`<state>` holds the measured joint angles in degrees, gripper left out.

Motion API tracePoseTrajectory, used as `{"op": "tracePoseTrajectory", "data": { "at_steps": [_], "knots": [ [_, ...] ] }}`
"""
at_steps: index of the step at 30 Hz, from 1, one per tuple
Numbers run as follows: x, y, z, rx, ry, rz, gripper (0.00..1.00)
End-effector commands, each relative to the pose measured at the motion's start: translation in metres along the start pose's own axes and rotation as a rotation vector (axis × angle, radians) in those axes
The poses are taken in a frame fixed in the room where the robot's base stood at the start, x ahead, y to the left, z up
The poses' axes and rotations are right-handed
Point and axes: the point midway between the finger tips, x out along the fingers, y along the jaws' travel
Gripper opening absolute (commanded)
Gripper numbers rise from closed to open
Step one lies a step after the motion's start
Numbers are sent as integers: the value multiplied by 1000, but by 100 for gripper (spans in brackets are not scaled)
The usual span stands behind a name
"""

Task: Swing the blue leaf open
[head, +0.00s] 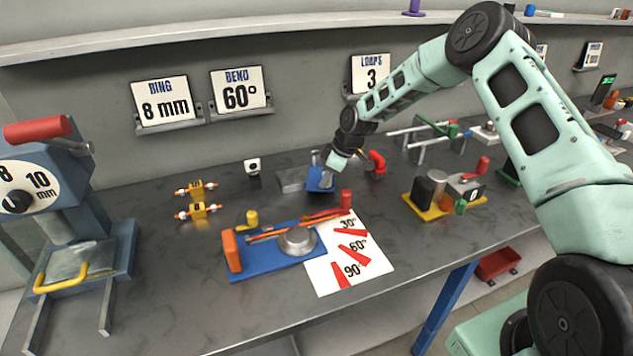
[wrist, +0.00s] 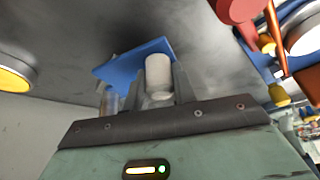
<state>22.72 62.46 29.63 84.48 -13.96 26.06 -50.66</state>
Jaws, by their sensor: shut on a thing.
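The blue leaf (head: 318,181) is a small blue plate at the back middle of the bench, tilted beside a grey metal block (head: 290,181). My gripper (head: 331,172) is at the leaf, reaching down from the right. In the wrist view the leaf (wrist: 128,67) spreads behind the fingers. There my gripper (wrist: 158,86) is shut on a pale grey round knob (wrist: 158,74), one finger on each side of it. The fingers hide the knob's base, so its join to the leaf is not clear. The hinge is not clear either.
A red-handled part (head: 376,161) stands close to the right of my gripper. A blue bending jig (head: 270,262) and a white angle sheet (head: 322,281) lie in front. Bare bench separates these from the leaf.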

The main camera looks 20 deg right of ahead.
Motion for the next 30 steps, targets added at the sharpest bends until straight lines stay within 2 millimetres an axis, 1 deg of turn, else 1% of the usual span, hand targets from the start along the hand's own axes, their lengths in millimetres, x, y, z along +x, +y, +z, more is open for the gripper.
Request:
{"op": "tracePoseTrajectory", "data": {
  "at_steps": [1, 5, 12, 19, 30],
  "knots": [
    [0, 4, 5, -28, 3, -11, 0],
    [-4, 10, 12, -106, 2, -43, 0],
    [-7, 18, 19, -203, 1, -82, 0],
    [-9, 21, 22, -238, -1, -97, 0],
    [-10, 21, 23, -241, -2, -98, 0]
  ]
}}
